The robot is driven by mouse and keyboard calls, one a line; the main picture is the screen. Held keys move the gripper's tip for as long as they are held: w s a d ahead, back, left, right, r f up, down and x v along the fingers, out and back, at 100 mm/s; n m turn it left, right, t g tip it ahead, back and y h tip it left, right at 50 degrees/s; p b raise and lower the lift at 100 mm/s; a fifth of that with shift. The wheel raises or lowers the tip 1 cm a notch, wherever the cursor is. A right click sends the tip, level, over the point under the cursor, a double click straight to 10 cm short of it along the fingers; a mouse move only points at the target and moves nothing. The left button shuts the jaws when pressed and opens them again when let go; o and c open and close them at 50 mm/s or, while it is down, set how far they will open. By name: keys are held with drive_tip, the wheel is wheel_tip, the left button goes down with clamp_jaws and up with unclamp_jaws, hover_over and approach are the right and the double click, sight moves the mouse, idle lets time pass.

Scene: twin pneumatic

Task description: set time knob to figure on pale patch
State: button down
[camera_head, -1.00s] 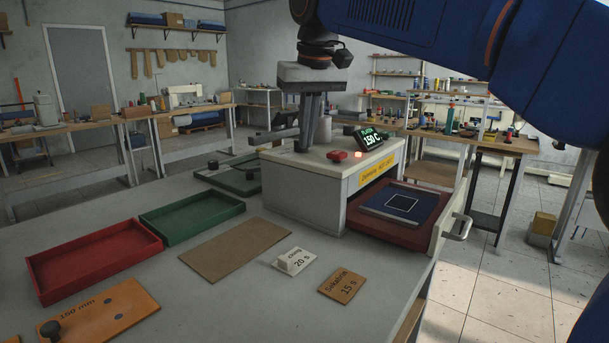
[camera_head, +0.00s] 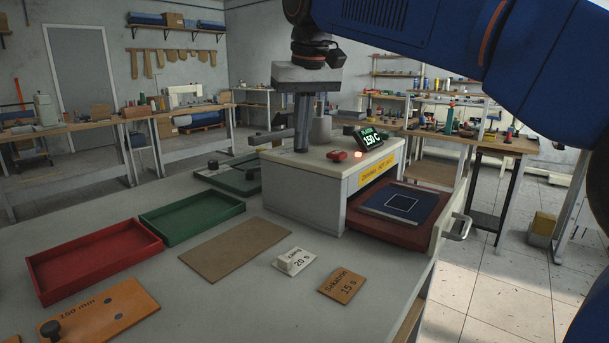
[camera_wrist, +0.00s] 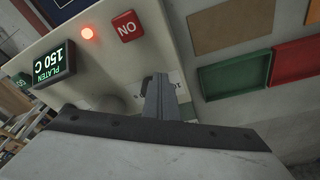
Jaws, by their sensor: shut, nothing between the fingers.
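My gripper (camera_head: 301,150) points down at the top of the white press (camera_head: 300,200), fingers together and empty. In the wrist view its fingers (camera_wrist: 162,98) stand over a pale dial plate (camera_wrist: 178,82) with small printed marks. I cannot make out a time knob; the fingers and gripper body cover that area. A white card (camera_head: 294,261) reads 20 s and a brown card (camera_head: 342,285) reads 15 s; both lie on the bench. A navy cloth (camera_head: 385,207) with a pale square outline lies on the red pad (camera_head: 385,232).
The platen display (camera_head: 369,137) reads 150 C, beside a lit lamp (camera_head: 358,154) and a red NO block (camera_wrist: 127,26). Red (camera_head: 50,297) and green (camera_head: 160,237) trays, a brown sheet (camera_head: 235,249) and an orange plate (camera_head: 110,312) lie on the bench. A handle (camera_head: 461,228) juts out right.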

drive_tip(key=shift+s, duration=0.1)
drive_tip(key=shift+s, duration=0.25)
drive_tip(key=w+v, duration=0.1)
drive_tip(key=v, duration=0.4)
drive_tip(key=shift+a+r, duration=0.15)
drive_tip(key=shift+r, duration=0.4)
drive_tip(key=shift+w+d+f, duration=0.3)
drive_tip(key=shift+d+f, duration=0.1)
drive_tip(key=shift+f, duration=0.6)
drive_tip(key=shift+w+d+f, duration=0.25)
drive_tip(key=shift+d+f, duration=0.15)
drive_tip(key=shift+f, duration=0.6)
drive_tip(key=shift+w+d+f, duration=0.3)
drive_tip(key=shift+d+f, duration=0.1)
drive_tip(key=shift+f, duration=0.6)
drive_tip(key=shift+w+a, duration=0.1)
